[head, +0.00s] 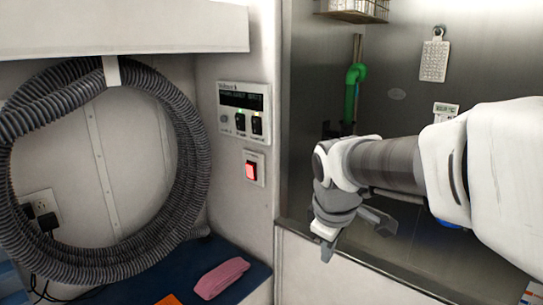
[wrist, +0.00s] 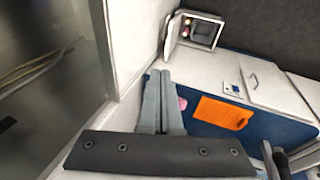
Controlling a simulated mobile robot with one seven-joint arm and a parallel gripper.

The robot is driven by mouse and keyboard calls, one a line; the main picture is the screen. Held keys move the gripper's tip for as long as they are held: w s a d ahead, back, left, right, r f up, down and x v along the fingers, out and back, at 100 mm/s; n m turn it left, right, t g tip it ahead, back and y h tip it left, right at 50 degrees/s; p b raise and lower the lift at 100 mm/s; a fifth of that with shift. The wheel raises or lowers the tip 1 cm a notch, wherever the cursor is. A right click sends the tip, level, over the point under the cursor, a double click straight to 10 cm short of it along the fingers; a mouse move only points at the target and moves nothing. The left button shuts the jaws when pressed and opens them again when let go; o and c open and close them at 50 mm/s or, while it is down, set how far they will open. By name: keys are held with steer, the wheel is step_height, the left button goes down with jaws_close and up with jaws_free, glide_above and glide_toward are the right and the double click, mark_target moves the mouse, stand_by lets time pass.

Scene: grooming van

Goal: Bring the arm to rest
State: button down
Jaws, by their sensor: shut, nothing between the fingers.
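My gripper (wrist: 161,74) shows in the wrist view with its two grey fingers side by side, shut and empty. In the head view my arm (head: 385,163) reaches in from the right, bent down at the wrist in front of the steel-walled tub area. The gripper hangs in the air there, apart from the wall panel and the hose. Its fingertips are hard to make out in the head view.
A coiled grey hose (head: 190,150) hangs at left. A control panel (head: 244,112) and a red-lit switch (head: 251,171) are on the wall. A pink item (head: 221,278) lies on a blue surface (head: 188,262) below. An orange cloth (wrist: 222,111) lies there too.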

steer(key=s+d+r+m+p, duration=0.1)
steer(key=s+r+m+p, duration=0.1)
steer(key=s+m, duration=0.3)
steer(key=s+d+r+m+t+p, duration=0.1)
steer(key=s+m, duration=0.4)
steer(key=s, duration=0.7)
steer(key=shift+d+r+m+t+y+p, duration=0.35)
steer(key=shift+d+r+p, duration=0.25)
steer(key=shift+r, duration=0.35)
steer(key=shift+w, duration=0.1)
